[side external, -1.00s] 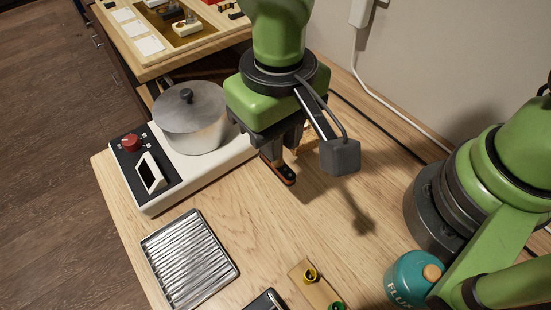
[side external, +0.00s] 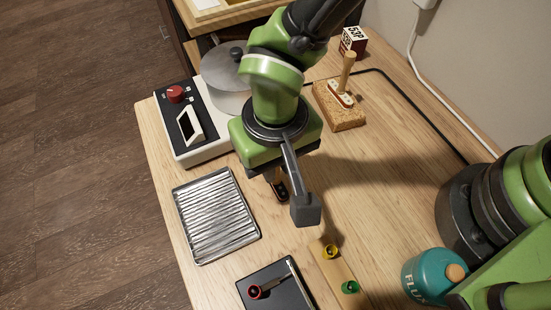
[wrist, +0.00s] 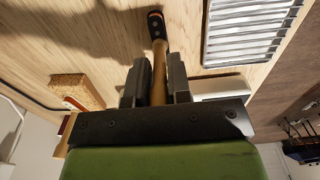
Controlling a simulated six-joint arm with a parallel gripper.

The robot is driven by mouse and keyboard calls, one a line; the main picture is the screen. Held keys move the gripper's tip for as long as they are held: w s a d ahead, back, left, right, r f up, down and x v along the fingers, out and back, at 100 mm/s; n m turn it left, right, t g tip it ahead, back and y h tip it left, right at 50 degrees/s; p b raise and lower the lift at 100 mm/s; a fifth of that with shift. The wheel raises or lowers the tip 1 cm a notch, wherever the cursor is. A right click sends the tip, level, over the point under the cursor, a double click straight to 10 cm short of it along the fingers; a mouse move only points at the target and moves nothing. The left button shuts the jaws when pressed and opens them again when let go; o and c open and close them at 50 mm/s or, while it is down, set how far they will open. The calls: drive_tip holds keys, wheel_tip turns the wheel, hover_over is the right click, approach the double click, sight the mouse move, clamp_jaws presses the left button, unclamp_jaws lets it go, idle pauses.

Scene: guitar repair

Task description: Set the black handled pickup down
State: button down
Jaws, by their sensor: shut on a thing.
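My gripper (side external: 274,177) points down over the bench and is shut on the wooden handle of the black handled pickup (side external: 281,190). In the wrist view, the handle (wrist: 159,72) lies between the two fingers (wrist: 157,84), and the dark pickup end (wrist: 156,25) extends beyond them. In the side view, my gripper hides most of the handle. The pickup is over bare wood, right of the foil-lined tray; whether it touches the bench is unclear.
A cork block (side external: 340,117) bears another handled pickup (side external: 343,92). A pot (side external: 224,72) stands on a white hotplate (side external: 206,147).

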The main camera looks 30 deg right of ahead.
drive_tip(key=shift+f, duration=0.35)
drive_tip(key=shift+f, duration=0.1)
drive_tip(key=c, duration=1.1)
unclamp_jaws()
drive_tip(key=shift+o, duration=0.2)
